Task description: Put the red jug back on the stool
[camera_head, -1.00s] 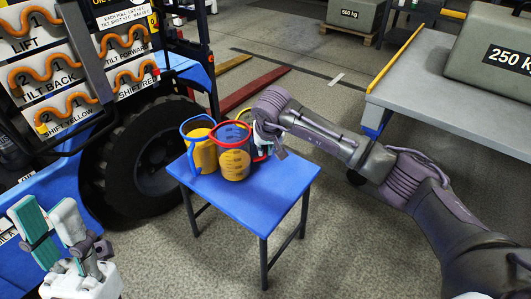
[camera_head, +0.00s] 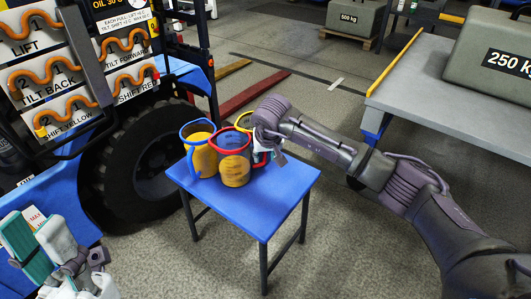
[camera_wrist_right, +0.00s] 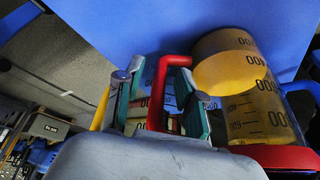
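The red jug (camera_head: 235,163), a clear measuring jug with a red rim and handle and amber contents, stands upright on the blue stool (camera_head: 246,207), near the middle of its top. In the right wrist view the jug (camera_wrist_right: 255,115) fills the right side, its base against the blue top. My right gripper (camera_head: 271,150) is at the jug's right side. Its fingers (camera_wrist_right: 163,100) are apart on either side of the red handle (camera_wrist_right: 156,95), with a gap showing. My left gripper (camera_head: 38,245) is open and empty at the lower left.
A blue jug (camera_head: 199,155) stands just left of the red one, and a yellow jug (camera_head: 243,121) is partly hidden behind it. A vehicle wheel (camera_head: 140,165) is left of the stool. A grey table (camera_head: 440,85) bears a 250 kg block (camera_head: 490,60). The stool's front is bare.

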